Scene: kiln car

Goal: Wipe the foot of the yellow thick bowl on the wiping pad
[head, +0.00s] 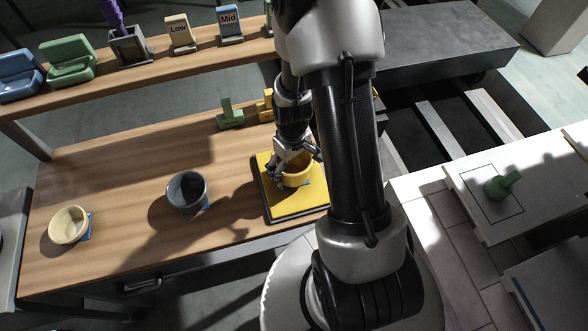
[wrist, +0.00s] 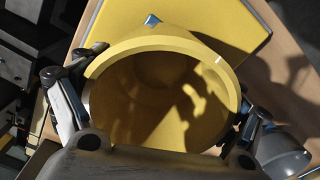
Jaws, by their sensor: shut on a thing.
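The yellow thick bowl (head: 297,172) is upright at the wiping pad in the head view, its mouth facing up. The yellow wiping pad (head: 308,199) has a dark rim and lies on the wooden table. My gripper (head: 296,168) is shut on the bowl, with fingers on opposite sides of its wall. In the wrist view the bowl (wrist: 165,90) fills the middle, its inside empty, and the pad (wrist: 215,22) shows behind it. My gripper (wrist: 165,115) has a finger at the bowl's left and right. The bowl's foot is hidden, so I cannot tell whether it touches the pad.
A dark grey-blue bowl (head: 186,191) and a cream bowl (head: 70,225) stand on the table to the left. A green piece (head: 230,116) and a yellow piece (head: 265,106) stand behind the pad. A shelf (head: 160,70) runs along the back.

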